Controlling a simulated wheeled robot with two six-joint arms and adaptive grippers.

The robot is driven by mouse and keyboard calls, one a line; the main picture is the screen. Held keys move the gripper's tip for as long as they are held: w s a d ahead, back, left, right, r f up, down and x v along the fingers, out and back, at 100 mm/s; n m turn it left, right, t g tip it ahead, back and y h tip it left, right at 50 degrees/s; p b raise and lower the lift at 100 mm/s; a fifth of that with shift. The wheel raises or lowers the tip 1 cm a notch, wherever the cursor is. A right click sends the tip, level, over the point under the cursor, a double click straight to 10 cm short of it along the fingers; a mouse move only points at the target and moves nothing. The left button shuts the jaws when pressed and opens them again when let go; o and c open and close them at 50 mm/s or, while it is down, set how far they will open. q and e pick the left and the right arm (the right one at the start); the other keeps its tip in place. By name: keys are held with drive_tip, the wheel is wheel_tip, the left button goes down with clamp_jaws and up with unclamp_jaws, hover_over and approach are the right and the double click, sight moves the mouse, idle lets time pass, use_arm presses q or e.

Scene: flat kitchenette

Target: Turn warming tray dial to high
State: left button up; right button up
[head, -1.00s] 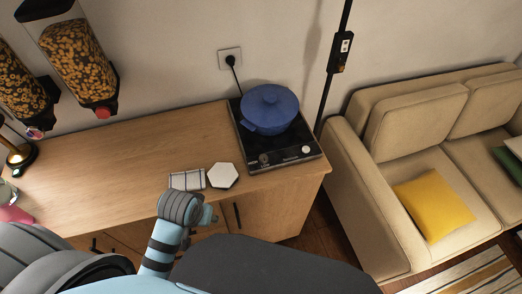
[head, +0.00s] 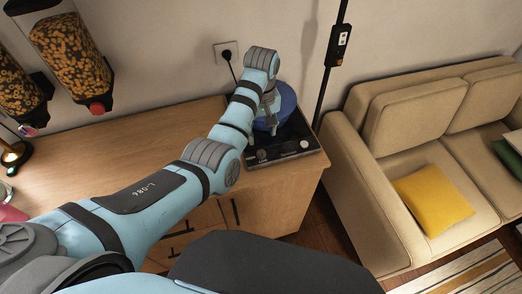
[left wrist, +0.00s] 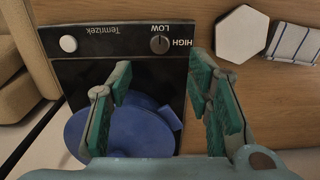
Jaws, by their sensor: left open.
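The black warming tray (head: 288,150) lies at the right end of the wooden counter. Its dark dial (left wrist: 159,44) shows in the left wrist view beside the upside-down words LOW and HIGH; its exact setting is too small to tell. In the head view the dial (head: 262,155) is at the tray's front left. A blue lidded pot (left wrist: 122,132) stands on the tray, partly hidden by my gripper. My left gripper (left wrist: 160,72) is open and empty above the tray, its green-padded fingers to either side of the dial in the picture, apart from it. My right gripper is not in view.
A white round knob (left wrist: 68,43) sits at the tray's other front corner. A white hexagonal coaster (left wrist: 242,34) and a striped cloth (left wrist: 293,43) lie beside the tray. A black pole (head: 325,80) and a sofa (head: 370,160) stand to the right.

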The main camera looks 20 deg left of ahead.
sight(261, 152)
use_arm(q)
wheel_tip(261, 152, down, 10)
drive_tip(key=shift+r+b, duration=0.2)
drive_tip(key=shift+b, duration=0.75)
clamp_jaws()
drive_tip(key=shift+r, duration=0.1)
